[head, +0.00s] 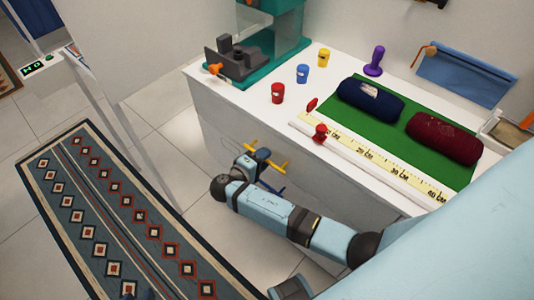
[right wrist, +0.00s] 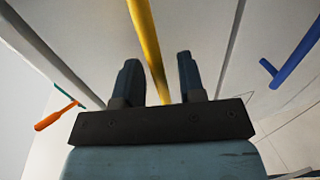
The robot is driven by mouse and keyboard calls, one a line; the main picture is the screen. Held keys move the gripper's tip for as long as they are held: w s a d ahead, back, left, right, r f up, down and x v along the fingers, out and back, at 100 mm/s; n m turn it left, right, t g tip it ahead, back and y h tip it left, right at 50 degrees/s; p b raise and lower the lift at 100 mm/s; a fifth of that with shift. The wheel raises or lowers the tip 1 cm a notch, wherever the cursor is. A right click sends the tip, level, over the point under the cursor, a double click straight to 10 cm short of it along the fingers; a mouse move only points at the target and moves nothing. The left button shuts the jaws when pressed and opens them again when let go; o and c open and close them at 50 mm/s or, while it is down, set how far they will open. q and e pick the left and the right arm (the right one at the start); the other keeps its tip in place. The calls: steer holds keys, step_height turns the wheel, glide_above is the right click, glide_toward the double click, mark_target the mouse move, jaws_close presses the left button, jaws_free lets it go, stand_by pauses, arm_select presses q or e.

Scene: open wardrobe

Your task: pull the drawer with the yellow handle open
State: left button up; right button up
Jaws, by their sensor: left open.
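The yellow handle (head: 281,167) is a bar on the white drawer front (head: 222,128) of the cabinet. The drawer front looks flush with the cabinet, though my right arm hides part of it. My right gripper (head: 262,156) is at the handle. In the right wrist view, the yellow bar (right wrist: 150,45) runs between the two dark fingers of the right gripper (right wrist: 157,80), which stand apart with visible gaps on both sides of the bar.
A blue handle (head: 272,188) sits below the yellow one; it also shows in the right wrist view (right wrist: 293,58). The cabinet top holds a teal machine (head: 245,75), small cups, a ruler (head: 370,160) and rolled cloths on a green mat (head: 345,117). A patterned rug (head: 110,215) covers the floor.

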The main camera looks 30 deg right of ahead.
steer(key=shift+d, duration=0.1)
stand_by(0.3)
jaws_close()
